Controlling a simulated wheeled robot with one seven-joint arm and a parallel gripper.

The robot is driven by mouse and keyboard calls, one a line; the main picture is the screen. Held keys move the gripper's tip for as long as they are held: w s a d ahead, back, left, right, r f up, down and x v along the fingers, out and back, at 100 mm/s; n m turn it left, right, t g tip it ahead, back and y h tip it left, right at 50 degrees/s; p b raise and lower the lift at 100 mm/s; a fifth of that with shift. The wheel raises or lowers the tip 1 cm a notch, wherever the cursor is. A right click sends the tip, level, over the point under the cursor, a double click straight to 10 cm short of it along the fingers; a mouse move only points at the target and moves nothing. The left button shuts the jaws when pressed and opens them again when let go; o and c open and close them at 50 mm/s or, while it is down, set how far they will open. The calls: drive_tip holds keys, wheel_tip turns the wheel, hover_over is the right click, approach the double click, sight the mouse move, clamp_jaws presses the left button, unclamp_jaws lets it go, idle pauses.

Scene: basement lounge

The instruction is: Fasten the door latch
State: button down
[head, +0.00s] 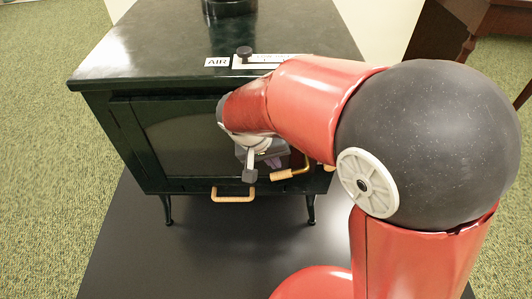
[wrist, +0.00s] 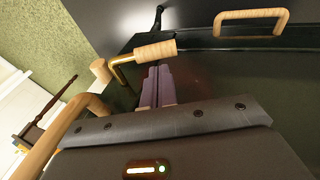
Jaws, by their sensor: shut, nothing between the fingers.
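A dark green stove has a front door (head: 180,145) with a glass pane. The door looks closed or nearly so; I cannot tell if a small gap remains. The latch handle (head: 281,175), a brass rod with a pale wooden grip, is at the door's lower right, the grip pointing left. It also shows in the wrist view (wrist: 155,52), just beyond my fingertips. My gripper (wrist: 158,72) has purple fingers, shut and empty, close beside the grip; contact cannot be told. In the head view my gripper (head: 296,160) is partly hidden by my arm.
A wooden loop handle (head: 233,196) sits low on the stove front, left of the latch. A curved wooden piece (wrist: 60,130) shows at left in the wrist view. An air slider knob (head: 244,53) is on the stove top. A dark floor pad (head: 190,260) lies in front.

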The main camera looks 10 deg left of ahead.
drive_tip(key=shift+d+f, duration=0.2)
drive_tip(key=shift+f, duration=0.3)
drive_tip(key=shift+f, duration=0.1)
drive_tip(key=shift+f+h, duration=0.15)
drive_tip(key=shift+h, duration=0.15)
